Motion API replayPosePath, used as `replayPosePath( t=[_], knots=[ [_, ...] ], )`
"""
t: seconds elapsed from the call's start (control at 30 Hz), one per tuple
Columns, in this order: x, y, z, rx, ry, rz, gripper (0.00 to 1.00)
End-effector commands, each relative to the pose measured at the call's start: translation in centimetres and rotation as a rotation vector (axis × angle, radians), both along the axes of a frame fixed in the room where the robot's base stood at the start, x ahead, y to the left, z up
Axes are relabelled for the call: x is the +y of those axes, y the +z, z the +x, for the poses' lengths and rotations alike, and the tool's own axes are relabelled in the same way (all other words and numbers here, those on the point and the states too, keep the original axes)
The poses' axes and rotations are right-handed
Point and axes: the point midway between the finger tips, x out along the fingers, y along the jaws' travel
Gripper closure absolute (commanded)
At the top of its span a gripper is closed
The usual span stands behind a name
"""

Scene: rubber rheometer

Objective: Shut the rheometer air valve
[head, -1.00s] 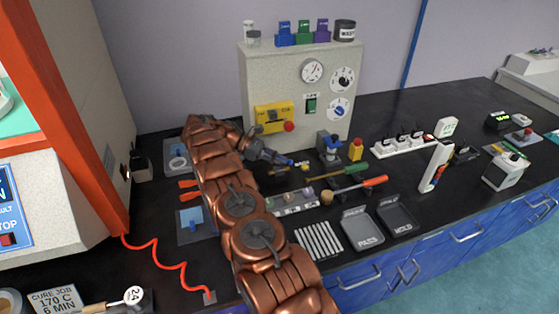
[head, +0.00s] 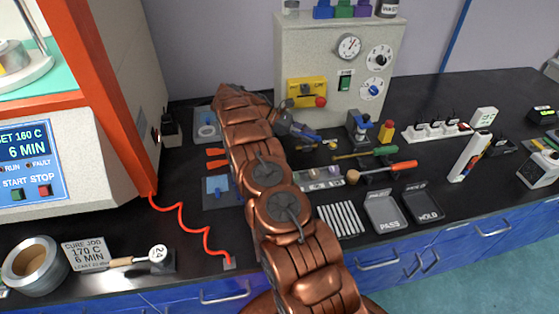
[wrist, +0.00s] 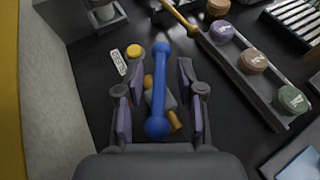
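The air valve's blue lever (wrist: 157,95) shows in the wrist view, a straight bar with rounded ends above a brass-coloured body (wrist: 172,116). The lever runs roughly along my fingers' length. My gripper (wrist: 161,92) is open, with one finger on each side of the lever and a gap on both sides. In the head view my gripper (head: 292,127) is low over the bench in front of the grey cabinet. There the valve is mostly hidden by the gripper and small.
A small white tag (wrist: 119,62) and yellow round piece (wrist: 133,50) lie near the lever. A tray (wrist: 235,60) with several coloured round samples is to the right.

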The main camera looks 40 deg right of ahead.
Motion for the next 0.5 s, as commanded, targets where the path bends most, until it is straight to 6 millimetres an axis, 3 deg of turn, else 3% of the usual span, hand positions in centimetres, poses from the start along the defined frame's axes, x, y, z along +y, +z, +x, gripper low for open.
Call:
replayPosePath(
  t=[0.5],
  knots=[
    [0.08, -0.07, -0.03, 0.002, 0.143, 0.002, 0.62]
  ],
)
